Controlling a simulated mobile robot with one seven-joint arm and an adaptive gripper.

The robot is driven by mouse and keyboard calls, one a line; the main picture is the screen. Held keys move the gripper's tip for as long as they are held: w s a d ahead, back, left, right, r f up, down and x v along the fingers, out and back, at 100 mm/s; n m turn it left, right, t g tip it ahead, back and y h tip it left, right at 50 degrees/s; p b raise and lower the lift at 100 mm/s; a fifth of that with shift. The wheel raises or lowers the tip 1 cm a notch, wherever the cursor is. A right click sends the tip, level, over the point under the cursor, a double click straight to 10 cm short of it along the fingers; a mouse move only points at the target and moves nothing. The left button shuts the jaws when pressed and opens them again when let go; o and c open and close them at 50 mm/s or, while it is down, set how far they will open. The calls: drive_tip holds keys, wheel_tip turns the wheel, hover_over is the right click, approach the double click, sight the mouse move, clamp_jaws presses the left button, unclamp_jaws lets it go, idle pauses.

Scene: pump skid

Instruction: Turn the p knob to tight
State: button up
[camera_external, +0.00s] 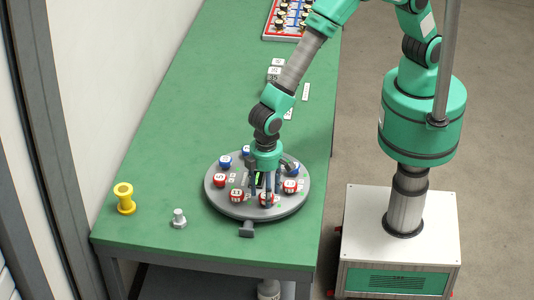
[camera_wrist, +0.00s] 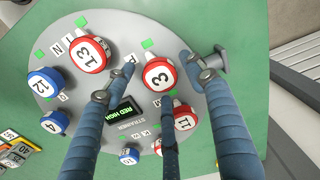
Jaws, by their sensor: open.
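A round grey panel (camera_external: 222,204) on the green table carries red and blue numbered knobs. In the wrist view the red knob 3 (camera_wrist: 158,75) lies between the spread fingers of my gripper (camera_wrist: 150,84), with red knob 13 (camera_wrist: 88,54) to its left and red knob 11 (camera_wrist: 184,120) below. Blue knobs 12 (camera_wrist: 42,84) and 4 (camera_wrist: 53,122) are at the left. My gripper (camera_external: 263,188) is open, pointing down over the panel's front half. I cannot tell whether a finger touches a knob.
A small display (camera_wrist: 124,113) reads RED HIGH. A handle (camera_external: 247,229) juts from the panel's front edge. A yellow spool (camera_external: 125,198) and a grey bolt (camera_external: 179,218) stand at left. A tray of pieces (camera_external: 284,20) lies at the far end. The table's left middle is clear.

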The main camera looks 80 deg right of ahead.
wheel_tip(320, 180, up, 12)
drive_tip(key=shift+f, duration=0.15)
idle(0.5)
idle(0.4)
drive_tip(key=d+r+m+t+y+b, duration=0.1)
drive_tip(key=d+r, duration=1.1)
drive_tip(key=d, duration=0.3)
drive_tip(key=d+r+m+t+b, duration=0.1)
drive_tip(key=d+r, duration=1)
drive_tip(key=d, duration=0.5)
drive_tip(key=s+d+r+t+b, duration=0.1)
drive_tip(key=s+d+r, duration=0.1)
drive_tip(key=s+d, duration=0.35)
drive_tip(key=s+d+r+t, duration=0.1)
drive_tip(key=s+d+r, duration=0.2)
drive_tip(key=d, duration=0.5)
drive_tip(key=s+d+f+m+t+h+b, duration=0.1)
drive_tip(key=s+d, duration=0.9)
drive_tip(key=s, duration=0.2)
drive_tip(key=shift+f+t+b, duration=0.25)
drive_tip(key=shift+t+b, duration=0.05)
